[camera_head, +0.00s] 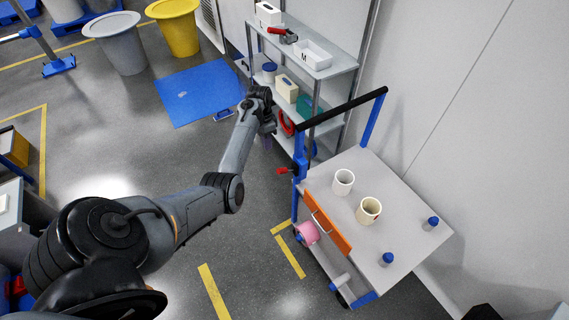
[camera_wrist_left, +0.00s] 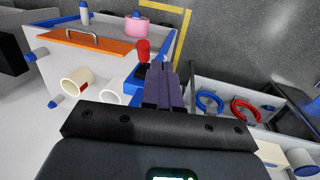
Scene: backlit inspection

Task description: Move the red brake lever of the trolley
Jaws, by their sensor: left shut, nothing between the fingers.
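The red brake lever (camera_head: 283,171) sticks out to the left from the trolley's blue post, below the black push handle. In the left wrist view the lever (camera_wrist_left: 143,47) shows just beyond and left of the fingertips. The trolley (camera_head: 390,190) has a grey top, blue frame and orange drawer. My left gripper (camera_head: 267,142) is above and left of the lever in the head view, pointing down. Its two purple-grey fingers (camera_wrist_left: 161,75) are shut together and empty; they look apart from the lever, though the exact gap is unclear. My right gripper is not in view.
A shelf (camera_head: 335,66) stands behind the gripper. Floor left of the trolley is clear.

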